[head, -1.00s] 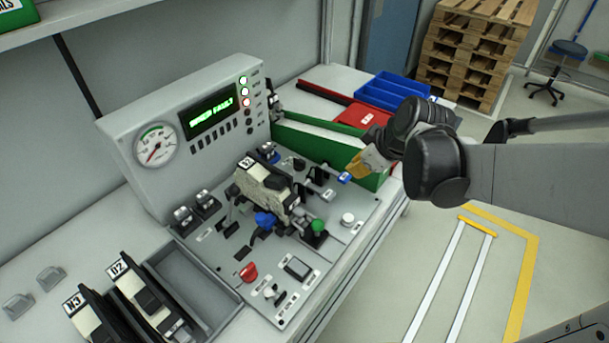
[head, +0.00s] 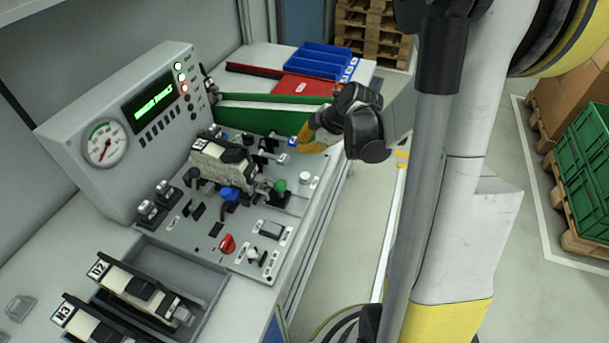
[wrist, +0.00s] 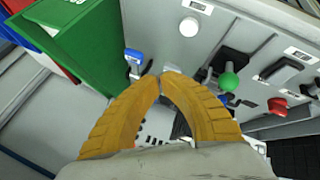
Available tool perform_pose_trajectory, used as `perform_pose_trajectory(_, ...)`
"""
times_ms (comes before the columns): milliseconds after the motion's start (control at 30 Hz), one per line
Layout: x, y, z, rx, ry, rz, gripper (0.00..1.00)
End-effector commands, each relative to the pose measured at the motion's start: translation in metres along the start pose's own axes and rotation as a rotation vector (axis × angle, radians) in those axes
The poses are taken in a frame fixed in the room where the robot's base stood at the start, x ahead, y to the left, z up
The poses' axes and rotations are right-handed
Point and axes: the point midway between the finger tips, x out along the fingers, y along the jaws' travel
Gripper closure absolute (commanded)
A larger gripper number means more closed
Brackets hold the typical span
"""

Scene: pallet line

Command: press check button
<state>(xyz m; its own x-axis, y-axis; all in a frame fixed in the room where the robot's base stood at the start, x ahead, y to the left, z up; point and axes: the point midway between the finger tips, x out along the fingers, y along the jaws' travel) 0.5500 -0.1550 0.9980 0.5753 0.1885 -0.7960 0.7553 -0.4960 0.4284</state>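The control board (head: 215,262) lies flat on the bench. It carries a round white push button (head: 305,178), also in the wrist view (wrist: 189,27). The labels are too small to read, so I cannot tell for sure which one is the check button. A green knob (head: 280,186), a red knob (head: 227,243) and a blue-tipped switch (head: 292,141) are also on the board. My gripper (wrist: 160,77) has its yellow fingertips together with nothing between them. In the head view it is by the board's far right edge, close to the blue-tipped switch and apart from the white button.
A grey console (head: 70,125) with a gauge and lit green display stands behind the board. A unit marked D2 or similar (head: 135,285) sits at the front left. A green-walled box (head: 262,117), red bin (head: 300,88) and blue trays (head: 318,55) lie beyond the board.

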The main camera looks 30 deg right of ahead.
Motion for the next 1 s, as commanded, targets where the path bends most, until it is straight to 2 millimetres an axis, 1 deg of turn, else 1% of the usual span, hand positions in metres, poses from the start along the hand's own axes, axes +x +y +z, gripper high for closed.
perform_pose_trajectory(267,0.018,-0.01,0.01,0.001,0.0,0.0,1.0)
perform_pose_trajectory(600,0.058,-0.031,0.031,0.001,0.0,0.0,1.0)
perform_pose_trajectory(700,0.066,-0.035,0.035,0.001,0.0,0.0,1.0)
perform_pose_trajectory(800,0.069,-0.037,0.037,0.001,0.0,0.0,1.0)
perform_pose_trajectory(1000,0.069,-0.037,0.037,0.001,0.0,0.0,1.0)
